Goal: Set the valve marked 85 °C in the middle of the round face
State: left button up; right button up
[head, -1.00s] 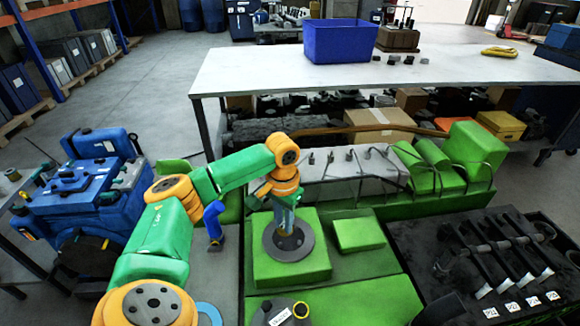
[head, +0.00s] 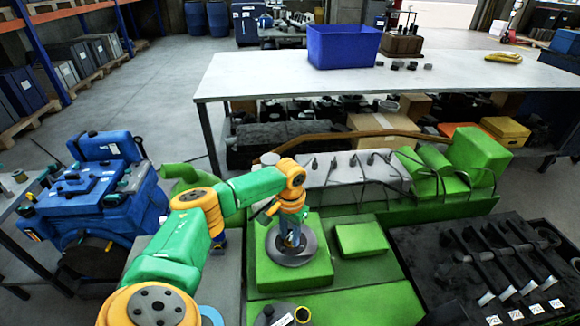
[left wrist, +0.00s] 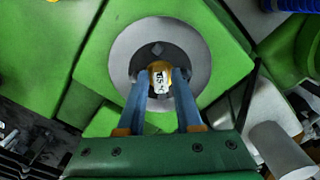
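The round face is a grey disc (head: 290,247) on a green block, with a dark centre; it also shows in the left wrist view (left wrist: 201,66). My left gripper (head: 291,236) points down over the disc's middle. In the left wrist view its two blue fingers (left wrist: 161,84) stand close on both sides of a small valve with a yellow top and a white label (left wrist: 160,77). The fingers look shut on it, over the dark centre. The label's marking is too small to read surely. The valve's lower end is hidden. My right gripper is not in view.
A raised green block (head: 361,239) lies right of the disc. A black tray with long parts (head: 430,262) is further right. A grey block with several stems (head: 337,172) stands behind.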

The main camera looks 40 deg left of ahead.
aim_at(290, 237)
pick_arm(q)
jog(key=shift+r, duration=0.1)
notch_tip(290, 237, up, 12)
jog(key=shift+b, duration=0.4)
